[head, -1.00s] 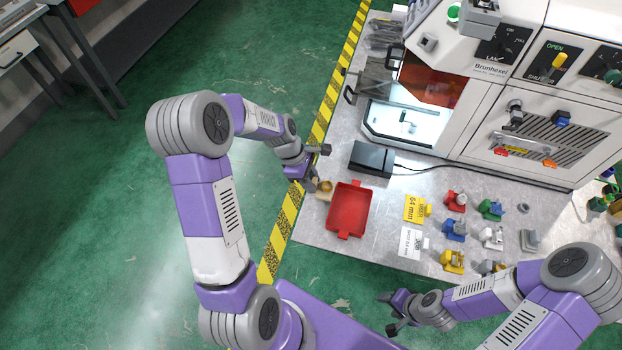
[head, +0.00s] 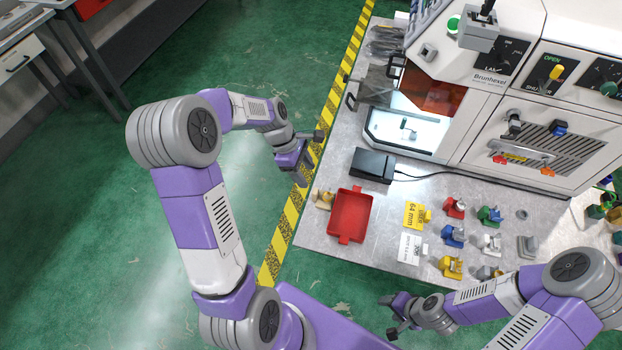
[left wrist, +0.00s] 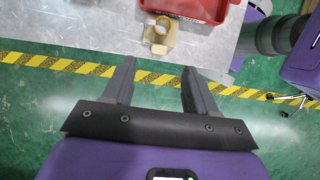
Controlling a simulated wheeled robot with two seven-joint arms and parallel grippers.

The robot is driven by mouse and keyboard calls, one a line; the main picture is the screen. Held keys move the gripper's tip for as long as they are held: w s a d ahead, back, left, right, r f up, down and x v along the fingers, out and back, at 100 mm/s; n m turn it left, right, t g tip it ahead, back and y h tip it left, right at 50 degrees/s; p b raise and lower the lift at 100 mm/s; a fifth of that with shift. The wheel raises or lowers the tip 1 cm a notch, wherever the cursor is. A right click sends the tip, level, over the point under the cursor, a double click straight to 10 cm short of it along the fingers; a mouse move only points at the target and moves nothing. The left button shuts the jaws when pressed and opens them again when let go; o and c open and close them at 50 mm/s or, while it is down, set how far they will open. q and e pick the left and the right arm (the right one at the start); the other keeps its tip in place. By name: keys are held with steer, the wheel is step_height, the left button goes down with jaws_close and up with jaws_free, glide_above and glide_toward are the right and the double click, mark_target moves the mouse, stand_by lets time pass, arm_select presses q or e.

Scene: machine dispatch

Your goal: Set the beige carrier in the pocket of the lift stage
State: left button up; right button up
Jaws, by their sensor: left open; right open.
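The beige carrier (head: 323,200) lies on the bench at its left edge, just left of the red tray. In the left wrist view the carrier (left wrist: 158,40) shows a round, brass-coloured ring on a flat beige base. My left gripper (head: 309,157) is open and empty, apart from the carrier and over the bench edge. In the left wrist view its fingers (left wrist: 158,66) point toward the carrier. My right gripper (head: 387,316) is open in front of the bench. A small fixture (head: 408,129) stands in the lit machine chamber; I cannot tell whether it is the lift stage.
The red tray (head: 369,193) is empty. A black box (head: 372,165) with a cable stands before the machine (head: 480,105). Several coloured fixtures, including a red one (head: 454,207), stand on the right. An open door panel (head: 376,86) juts left of the chamber.

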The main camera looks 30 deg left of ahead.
arm_select(q)
steer(key=p+v, duration=0.1)
steer(key=v, duration=0.4)
steer(key=shift+a+r, duration=0.1)
steer(key=shift+r, duration=0.2)
